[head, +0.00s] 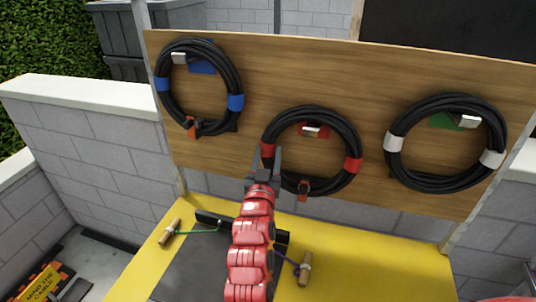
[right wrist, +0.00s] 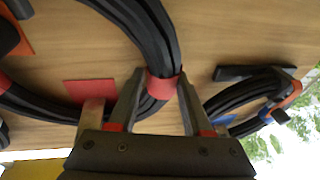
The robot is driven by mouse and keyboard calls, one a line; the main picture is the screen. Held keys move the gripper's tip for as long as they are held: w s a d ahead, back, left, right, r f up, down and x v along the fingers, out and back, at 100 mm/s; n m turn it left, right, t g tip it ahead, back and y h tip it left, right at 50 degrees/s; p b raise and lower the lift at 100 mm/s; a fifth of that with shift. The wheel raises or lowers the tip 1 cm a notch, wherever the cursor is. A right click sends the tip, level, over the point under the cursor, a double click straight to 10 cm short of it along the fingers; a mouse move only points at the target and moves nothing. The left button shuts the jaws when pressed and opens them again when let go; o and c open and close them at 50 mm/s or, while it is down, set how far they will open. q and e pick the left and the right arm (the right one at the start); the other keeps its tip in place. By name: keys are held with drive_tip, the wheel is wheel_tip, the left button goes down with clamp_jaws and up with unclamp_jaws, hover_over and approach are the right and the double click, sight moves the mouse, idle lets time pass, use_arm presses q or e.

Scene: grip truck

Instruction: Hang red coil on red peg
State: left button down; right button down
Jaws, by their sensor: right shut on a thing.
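The red coil (head: 345,131), a black cable ring with red bands, is at the middle of the wooden board. The red peg (head: 313,131), a red plate with a pale end, shows inside the ring just below its top. Whether the ring rests on the peg is not clear. My right gripper (head: 265,165) is shut on the coil's left side. In the right wrist view, its fingers (right wrist: 160,82) straddle the coil at a red band, with the red plate (right wrist: 90,90) to the left. My left gripper is not in view.
A blue-banded coil (head: 233,78) hangs at the board's left, a white-banded coil (head: 493,125) by the green plate (head: 443,121) at its right. The board (head: 300,68) stands behind a yellow surface (head: 365,260) holding wooden-handled items (head: 305,268). A block wall (head: 85,130) is left.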

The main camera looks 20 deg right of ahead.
drive_tip(key=shift+c, duration=1.3)
unclamp_jaws()
drive_tip(key=shift+s+a+f, duration=0.15)
drive_tip(key=shift+s, duration=0.1)
drive_tip(key=b+v, duration=0.2)
drive_tip(key=v, duration=1.4)
drive_tip(key=shift+s+a, duration=0.2)
drive_tip(key=shift+s, duration=0.15)
